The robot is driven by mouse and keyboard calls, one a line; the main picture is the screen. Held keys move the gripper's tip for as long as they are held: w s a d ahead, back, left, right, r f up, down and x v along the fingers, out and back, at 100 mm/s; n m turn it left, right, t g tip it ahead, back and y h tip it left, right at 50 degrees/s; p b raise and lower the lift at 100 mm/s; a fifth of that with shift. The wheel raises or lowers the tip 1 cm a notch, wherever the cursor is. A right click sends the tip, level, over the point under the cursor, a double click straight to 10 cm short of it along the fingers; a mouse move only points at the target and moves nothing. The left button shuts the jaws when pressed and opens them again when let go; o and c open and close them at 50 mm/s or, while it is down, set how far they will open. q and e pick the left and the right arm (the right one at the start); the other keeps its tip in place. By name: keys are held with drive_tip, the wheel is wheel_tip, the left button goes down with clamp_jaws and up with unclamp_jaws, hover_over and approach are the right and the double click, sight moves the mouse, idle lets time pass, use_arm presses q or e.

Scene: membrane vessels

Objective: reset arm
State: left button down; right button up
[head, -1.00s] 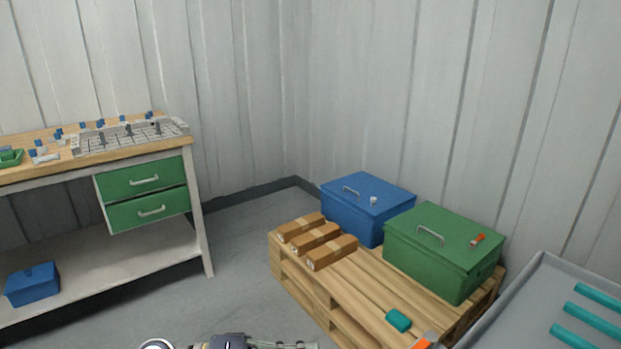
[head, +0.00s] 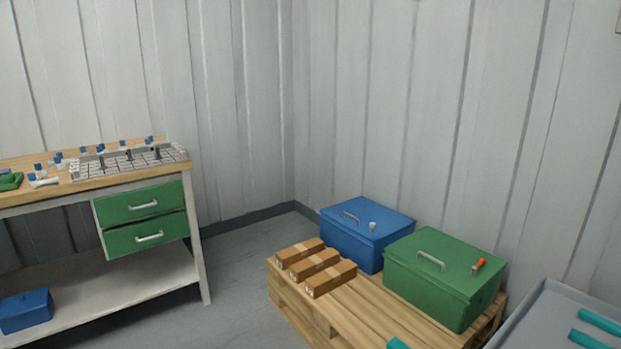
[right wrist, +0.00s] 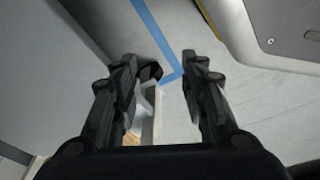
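My right gripper (right wrist: 160,85) shows in the right wrist view. Its two black fingers stand apart with nothing between them. Below them is a grey floor with a blue tape line (right wrist: 152,30). Neither gripper shows in the head view now, so my left gripper is out of sight.
A workbench (head: 198,240) with green drawers stands at the left. A wooden pallet (head: 345,318) holds a blue box (head: 350,240), a green box (head: 430,285) and cardboard cartons (head: 315,268). A grey tray (head: 540,310) with teal bars is at the lower right. Floor between bench and pallet is clear.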

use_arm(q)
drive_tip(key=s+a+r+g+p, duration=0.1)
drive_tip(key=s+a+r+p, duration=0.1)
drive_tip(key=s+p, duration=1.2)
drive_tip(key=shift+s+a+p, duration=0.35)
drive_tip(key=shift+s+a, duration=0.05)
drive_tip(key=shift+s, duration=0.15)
use_arm(e)
drive_tip(key=s+d+r+g, duration=0.1)
drive_tip(key=s+d+r, duration=0.1)
drive_tip(key=s, duration=1.3)
drive_tip(key=shift+s+d, duration=0.2)
drive_tip(key=shift+d, duration=0.2)
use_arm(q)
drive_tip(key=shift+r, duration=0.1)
use_arm(e)
drive_tip(key=shift+c, duration=0.8)
